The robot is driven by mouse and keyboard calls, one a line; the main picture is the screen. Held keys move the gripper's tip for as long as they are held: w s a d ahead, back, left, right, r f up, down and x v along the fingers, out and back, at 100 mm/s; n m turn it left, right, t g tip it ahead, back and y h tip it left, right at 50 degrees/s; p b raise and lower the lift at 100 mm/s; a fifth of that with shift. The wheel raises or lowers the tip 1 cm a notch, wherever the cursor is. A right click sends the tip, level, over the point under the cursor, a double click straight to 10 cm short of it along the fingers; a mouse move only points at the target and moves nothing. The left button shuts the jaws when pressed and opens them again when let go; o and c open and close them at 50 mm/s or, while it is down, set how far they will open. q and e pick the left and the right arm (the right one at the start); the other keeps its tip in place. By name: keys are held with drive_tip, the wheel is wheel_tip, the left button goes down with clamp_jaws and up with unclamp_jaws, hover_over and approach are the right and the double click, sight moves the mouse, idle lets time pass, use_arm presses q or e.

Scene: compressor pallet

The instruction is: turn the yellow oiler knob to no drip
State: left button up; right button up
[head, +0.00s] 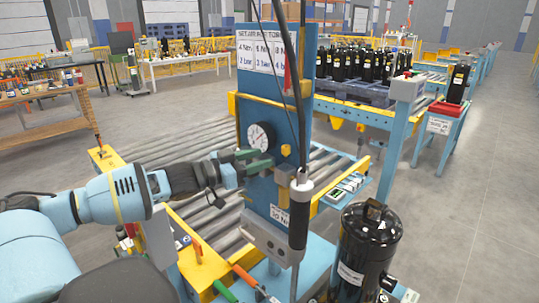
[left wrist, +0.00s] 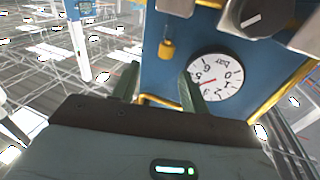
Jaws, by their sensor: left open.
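The yellow oiler knob (head: 286,150) sits on the blue panel (head: 283,94), to the right of the round white pressure gauge (head: 262,137). In the left wrist view, which is turned over, the knob (left wrist: 166,48) shows ahead of the fingertips, beside the gauge (left wrist: 216,77). My left gripper (head: 252,160) reaches in from the left, just below the gauge. Its two green fingers (left wrist: 158,84) are apart with nothing between them. The knob appears beyond the fingertips with a gap; contact is not seen. My right gripper is not in view.
A dark knob (left wrist: 257,15) and metal fittings sit near the yellow knob. A hanging tool (head: 300,205) on a cable hangs in front of the panel. A black compressor (head: 366,258) stands at the lower right. Roller conveyors (head: 185,178) run behind the panel.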

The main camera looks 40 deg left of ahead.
sight(284, 151)
use_arm(q)
drive_tip(key=shift+d+n+y+p, duration=0.65)
drive_tip(key=shift+d+n+y, duration=1.75)
drive_tip(key=shift+n+y, duration=2.2)
drive_tip(key=shift+m+t+y, duration=0.3)
drive_tip(key=shift+m+y, duration=0.4)
drive_tip(key=shift+x, duration=3.55)
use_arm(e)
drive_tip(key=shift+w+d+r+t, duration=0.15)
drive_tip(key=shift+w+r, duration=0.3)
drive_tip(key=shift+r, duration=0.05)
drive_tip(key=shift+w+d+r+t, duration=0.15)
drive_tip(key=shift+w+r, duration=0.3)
use_arm(q)
drive_tip(key=shift+a, duration=0.1)
clamp_jaws()
